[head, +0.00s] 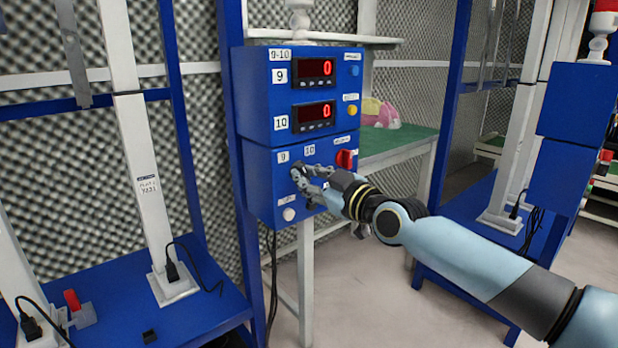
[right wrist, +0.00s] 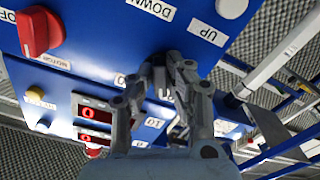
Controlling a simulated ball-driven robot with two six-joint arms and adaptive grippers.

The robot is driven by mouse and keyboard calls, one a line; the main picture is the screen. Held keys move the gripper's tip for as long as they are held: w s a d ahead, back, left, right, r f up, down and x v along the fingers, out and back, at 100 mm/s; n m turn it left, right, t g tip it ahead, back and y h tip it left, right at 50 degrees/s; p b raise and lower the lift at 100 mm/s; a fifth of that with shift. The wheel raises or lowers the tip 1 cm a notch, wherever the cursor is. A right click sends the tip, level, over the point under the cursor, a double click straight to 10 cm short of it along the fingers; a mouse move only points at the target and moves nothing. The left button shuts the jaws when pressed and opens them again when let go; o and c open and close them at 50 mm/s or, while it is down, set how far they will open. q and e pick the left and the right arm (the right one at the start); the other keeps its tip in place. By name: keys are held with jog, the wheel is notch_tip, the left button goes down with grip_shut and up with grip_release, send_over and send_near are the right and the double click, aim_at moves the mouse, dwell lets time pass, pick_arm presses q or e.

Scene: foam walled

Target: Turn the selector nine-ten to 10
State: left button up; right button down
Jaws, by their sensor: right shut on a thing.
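The blue control box (head: 262,205) carries the labels 9 (head: 283,157) and 10 (head: 309,150) on its lower part. The nine-ten selector sits below these labels, but my fingers cover it and I cannot tell which way it points. My right gripper (head: 301,181) reaches in from the right and is shut on the selector at the panel face. In the right wrist view the same gripper (right wrist: 166,66) has its fingertips close together against the blue panel, below the DOWN label (right wrist: 152,8). My left gripper is not in view.
A red rotary switch (head: 345,160) is right of the gripper and a white button (head: 289,214) is just below it. Two red displays (head: 315,72) above each read 0. A green-topped table (head: 405,140) stands behind. Blue frame posts stand either side.

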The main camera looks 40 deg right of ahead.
aim_at(297, 125)
jog(key=m, duration=1.1)
jog(key=shift+a+p, duration=0.25)
jog(key=shift+p, duration=0.1)
dwell(0.4)
jog(key=c, duration=1.3)
grip_release()
jog(key=shift+r, duration=0.1)
notch_tip(297, 125, up, 10)
jog(key=shift+f, duration=0.1)
